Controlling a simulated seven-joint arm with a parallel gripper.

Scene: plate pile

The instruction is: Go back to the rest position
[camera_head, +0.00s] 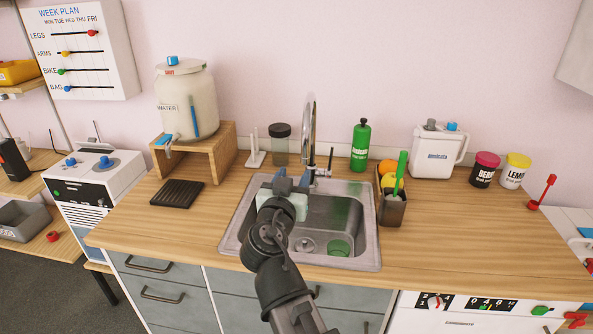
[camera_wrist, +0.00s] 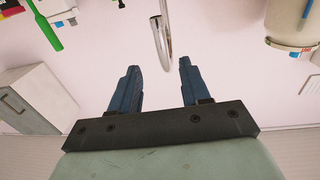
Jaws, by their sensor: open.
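My gripper (camera_head: 291,181) is over the back left part of the sink (camera_head: 372,247) in the head view, near the faucet (camera_head: 309,130). In the wrist view its two blue fingers (camera_wrist: 156,88) stand apart with nothing between them. The faucet's curved spout (camera_wrist: 162,42) shows beyond the fingertips in that view. My arm hides part of the sink's left side and front edge. A green cup-like thing (camera_head: 339,247) lies in the basin.
A water crock (camera_head: 188,105) stands on a wooden stand (camera_head: 228,150) at the left. A green bottle (camera_head: 360,146), a dark caddy (camera_head: 392,212), a white kettle-like container (camera_head: 436,155) and two lidded jars line the back right. The counter's front right is clear.

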